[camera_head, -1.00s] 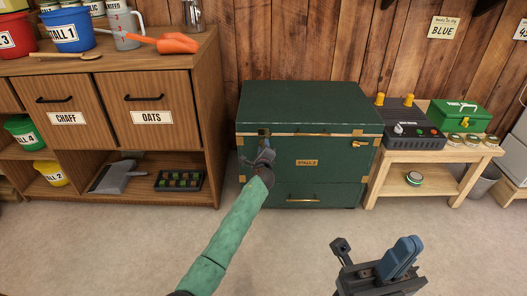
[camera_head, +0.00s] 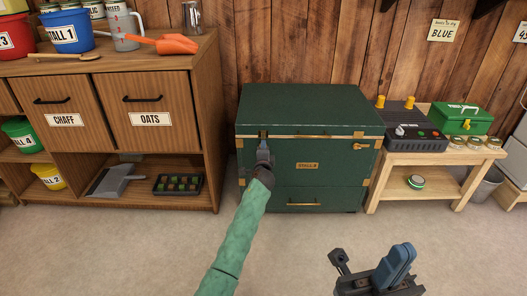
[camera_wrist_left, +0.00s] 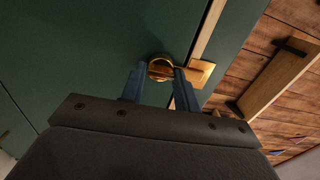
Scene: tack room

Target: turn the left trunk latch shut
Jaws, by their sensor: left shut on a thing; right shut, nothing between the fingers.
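The dark green trunk (camera_head: 310,115) stands against the plank wall with its lid down. My left gripper (camera_head: 263,145) is at the left latch on the trunk's front, below the lid edge, and mostly covers it in the head view. In the left wrist view, the brass left latch (camera_wrist_left: 160,68) sits between the blue fingertips of my left gripper (camera_wrist_left: 157,82), which is shut on it. The right latch (camera_head: 360,146) is a brass piece near the trunk's right front edge. My right gripper (camera_head: 406,250) is shut and empty, low in the foreground, away from the trunk.
A wooden cabinet (camera_head: 160,90) with chaff and oats drawers stands left of the trunk. A low wooden bench (camera_head: 410,158) with a green toolbox (camera_head: 462,120) and tins stands close at its right. The floor in front (camera_head: 120,250) is clear.

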